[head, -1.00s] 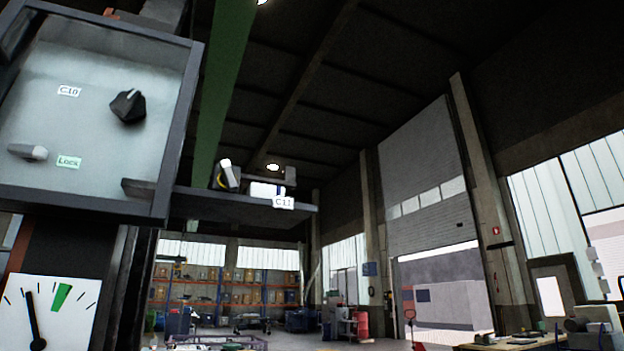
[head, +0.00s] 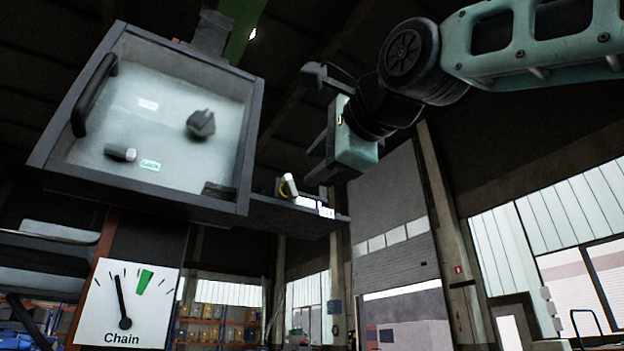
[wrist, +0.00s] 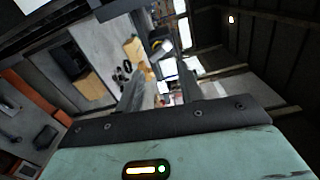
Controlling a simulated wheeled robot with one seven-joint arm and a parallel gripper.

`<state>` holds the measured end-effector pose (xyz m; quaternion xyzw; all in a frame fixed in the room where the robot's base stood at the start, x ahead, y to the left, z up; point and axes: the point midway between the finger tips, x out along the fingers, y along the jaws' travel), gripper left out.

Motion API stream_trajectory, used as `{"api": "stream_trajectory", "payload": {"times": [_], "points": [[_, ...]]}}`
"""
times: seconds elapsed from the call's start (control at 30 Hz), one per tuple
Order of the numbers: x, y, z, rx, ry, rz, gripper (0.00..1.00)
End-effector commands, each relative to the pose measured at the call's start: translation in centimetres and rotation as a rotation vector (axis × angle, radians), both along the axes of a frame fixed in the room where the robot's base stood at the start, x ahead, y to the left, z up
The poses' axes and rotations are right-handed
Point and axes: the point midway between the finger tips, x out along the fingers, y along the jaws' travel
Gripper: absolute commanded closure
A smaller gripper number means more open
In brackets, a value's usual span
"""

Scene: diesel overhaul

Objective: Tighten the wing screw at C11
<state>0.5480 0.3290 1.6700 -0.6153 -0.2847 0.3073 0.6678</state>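A dark shelf (head: 270,215) sticks out to the right of the glass-fronted box. On it stands a small white, tilted piece with a yellow part at its base (head: 288,186), next to a bright white label (head: 326,211). The label is unreadable now but read C11 in the earlier head view. I cannot make out the wing's shape.
The box (head: 150,185) has a glass front, a handle (head: 95,93), a dark knob (head: 201,123) and a green label (head: 150,165). A dial marked Chain (head: 125,300) hangs below. The air right of the shelf looks free.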

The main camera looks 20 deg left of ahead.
Motion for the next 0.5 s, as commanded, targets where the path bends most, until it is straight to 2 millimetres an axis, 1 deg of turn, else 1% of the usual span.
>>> {"api": "stream_trajectory", "payload": {"times": [0.17, 0.5], "points": [[0.28, 0.20, 0.25, -0.148, -0.170, -0.002, 0.63], [0.71, 0.78, 0.41, -0.501, -0.583, -0.001, 0.63]]}}
